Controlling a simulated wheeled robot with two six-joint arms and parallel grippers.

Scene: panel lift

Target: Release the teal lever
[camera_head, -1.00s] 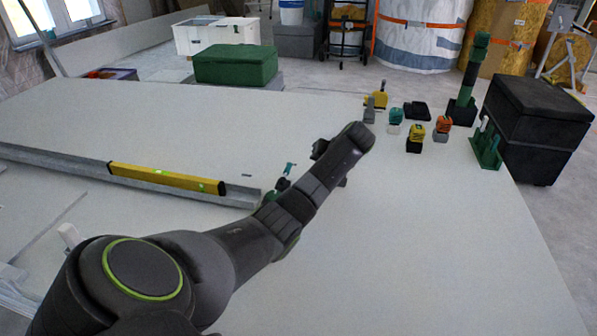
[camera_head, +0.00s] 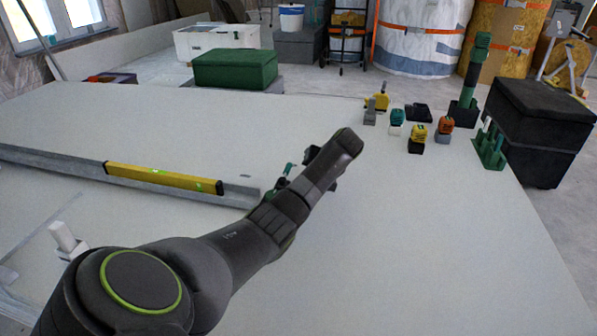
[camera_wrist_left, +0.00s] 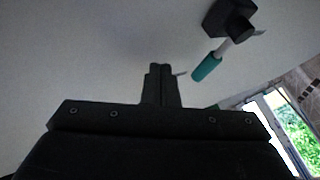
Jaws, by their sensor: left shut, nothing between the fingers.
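The teal lever (camera_wrist_left: 207,67) has a teal grip on a light shaft that comes out of a dark base (camera_wrist_left: 230,18), in the upper right of the left wrist view. A small teal part of it (camera_head: 288,168) shows left of my wrist in the head view, partly hidden by my arm. My left gripper (camera_wrist_left: 161,72) is shut and empty. In the wrist view its fingertips are to the left of the teal grip, with a gap in the picture. In the head view my arm hides most of this gripper. My right gripper is not in view.
A yellow level (camera_head: 165,178) lies along a metal rail (camera_head: 70,169) on the left of the large white panel (camera_head: 430,230). Several small coloured blocks and a green-and-black post (camera_head: 467,90) stand at the back right. A black box (camera_head: 540,130) is beside them.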

